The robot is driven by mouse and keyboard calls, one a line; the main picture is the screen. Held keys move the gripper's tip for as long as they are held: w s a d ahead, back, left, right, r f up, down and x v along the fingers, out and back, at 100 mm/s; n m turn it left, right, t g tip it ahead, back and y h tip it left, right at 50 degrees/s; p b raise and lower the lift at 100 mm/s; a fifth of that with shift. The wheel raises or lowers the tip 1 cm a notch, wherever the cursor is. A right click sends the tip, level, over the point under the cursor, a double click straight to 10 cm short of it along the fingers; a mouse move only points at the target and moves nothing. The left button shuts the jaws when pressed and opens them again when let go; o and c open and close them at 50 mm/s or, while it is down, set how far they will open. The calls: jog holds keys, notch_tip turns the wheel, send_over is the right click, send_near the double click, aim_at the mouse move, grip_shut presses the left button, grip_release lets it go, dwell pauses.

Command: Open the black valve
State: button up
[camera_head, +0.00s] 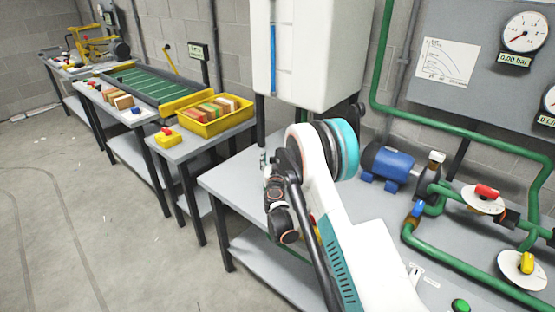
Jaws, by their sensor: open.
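My gripper (267,168) is partly in view beside my raised white arm, over the left part of the grey bench (232,185). Its fingers are small and dark here; it appears open, and nothing shows between them. I cannot make out a clear black valve handle. A dark fitting (356,113) shows at the lower right of the white tank (308,50), partly behind my arm and apart from my gripper; I cannot tell if it is the valve. Valves with red (487,191), yellow (527,263) and blue (417,210) handles sit on the green pipes at the right.
A blue motor (392,165) stands on the bench behind my arm. A gauge (525,33) hangs on the panel, its display reading 0.00 bar. A yellow crate (203,129) and a green conveyor (150,86) stand at the left. The floor at the left is clear.

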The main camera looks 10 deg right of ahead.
jog(key=v, duration=0.7)
jog(key=shift+s, duration=0.25)
jog(key=shift+r, duration=0.1)
jog(key=s+d+r+m+g+h, duration=0.1)
jog(key=s+d+r, duration=0.1)
jog(key=r, duration=0.4)
jog(key=s+d+r+g, duration=0.1)
jog(key=d+r, duration=0.2)
jog(key=r, duration=0.2)
jog(key=s+d+r+g, duration=0.3)
jog(key=s+r, duration=0.6)
jog(key=s, duration=0.2)
jog(key=s+a+f+n+g+y, duration=0.1)
jog(key=s+a+n+g+y, duration=0.1)
jog(key=s, duration=1.4)
jog(key=s+a+n+g+y, duration=0.1)
jog(key=s+a+g+y, duration=0.2)
jog(key=s, duration=1.2)
jog(key=shift+s+a+f+n, duration=0.35)
jog(key=shift+a+n, duration=0.05)
jog(key=shift+a, duration=0.25)
